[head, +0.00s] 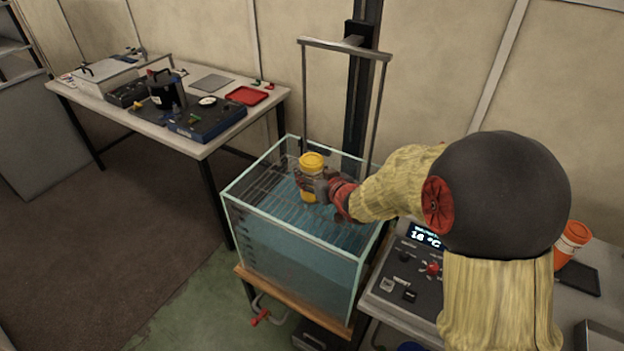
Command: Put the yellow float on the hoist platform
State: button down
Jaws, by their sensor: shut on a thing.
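The yellow float (312,162) is an upright yellow cylinder with a lid-like top, over the glass water tank. My gripper (312,184) comes in from the right and is shut around the float's side, hiding part of it. The hoist platform (268,187) is a wire rack inside the top of the tank, hung from a grey frame. The float stands over the rack's middle. I cannot tell whether its bottom touches the wires.
The glass tank (285,249) holds blue water on a wooden-topped stand. The hoist frame (345,46) rises around the rack before a dark column. A control panel (405,285) and an orange cup (571,243) are at right. A table (215,142) with equipment stands back left.

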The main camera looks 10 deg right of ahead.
jog(key=shift+f, duration=0.4)
jog(key=shift+f, duration=0.1)
jog(key=c, duration=0.8)
grip_release()
jog(key=shift+f, duration=0.1)
